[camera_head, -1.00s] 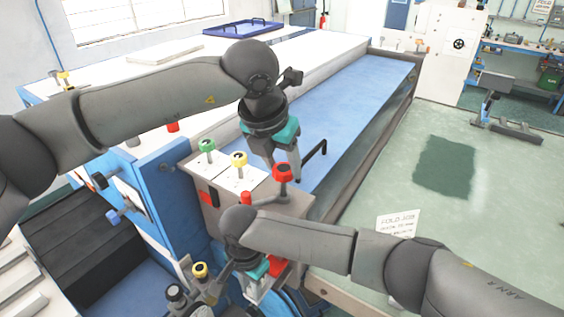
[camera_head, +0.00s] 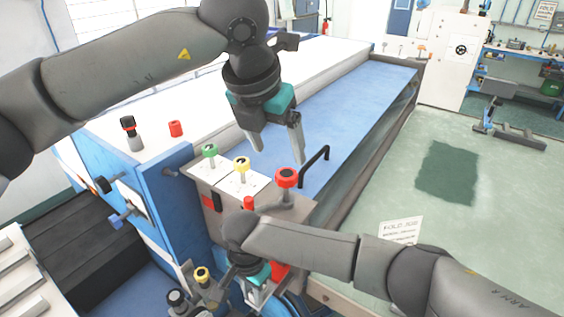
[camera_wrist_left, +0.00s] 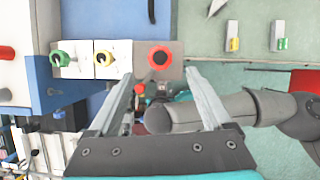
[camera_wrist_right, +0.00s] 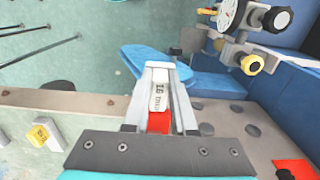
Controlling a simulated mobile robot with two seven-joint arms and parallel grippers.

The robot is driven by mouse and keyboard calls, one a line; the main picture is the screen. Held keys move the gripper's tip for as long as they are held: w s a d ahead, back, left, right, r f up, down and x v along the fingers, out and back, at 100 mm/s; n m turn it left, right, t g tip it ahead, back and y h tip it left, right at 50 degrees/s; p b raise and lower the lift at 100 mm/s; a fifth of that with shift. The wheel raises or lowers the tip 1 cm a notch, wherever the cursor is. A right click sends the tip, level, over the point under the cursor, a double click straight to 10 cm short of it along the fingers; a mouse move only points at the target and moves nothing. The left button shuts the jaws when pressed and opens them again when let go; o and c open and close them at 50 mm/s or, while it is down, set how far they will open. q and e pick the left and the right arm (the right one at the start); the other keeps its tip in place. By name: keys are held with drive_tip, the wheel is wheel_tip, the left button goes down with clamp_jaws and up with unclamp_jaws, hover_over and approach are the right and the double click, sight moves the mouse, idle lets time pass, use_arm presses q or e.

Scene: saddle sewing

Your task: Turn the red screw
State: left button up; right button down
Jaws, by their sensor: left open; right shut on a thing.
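The red screw (camera_head: 286,177) is a round red knob on a stem at the front right corner of the panel. It also shows in the left wrist view (camera_wrist_left: 159,57), just beyond and between the fingertips. My left gripper (camera_head: 277,157) is open and empty, pointing down above the knob and apart from it. Its spread fingers also show in the left wrist view (camera_wrist_left: 155,76). My right gripper (camera_head: 258,287) is low in front of the panel. In the right wrist view its fingers (camera_wrist_right: 161,68) are shut on a red and white piece marked "16 mm" (camera_wrist_right: 158,97).
A green knob (camera_head: 209,151) and a yellow knob (camera_head: 242,164) stand on white plates left of the red screw. A black bar handle (camera_head: 315,164) is close on its right. A smaller red peg (camera_head: 248,203) stands below it.

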use_arm(q)
drive_tip(key=v, duration=0.4)
drive_tip(key=shift+s+a+r, duration=0.15)
drive_tip(key=shift+r, duration=0.2)
use_arm(e)
drive_tip(key=shift+w+d, duration=0.1)
drive_tip(key=shift+d, duration=0.05)
drive_tip(key=c, duration=0.8)
unclamp_jaws()
drive_tip(key=shift+c, duration=0.2)
drive_tip(key=shift+o, duration=0.9)
drive_tip(key=shift+r, duration=0.1)
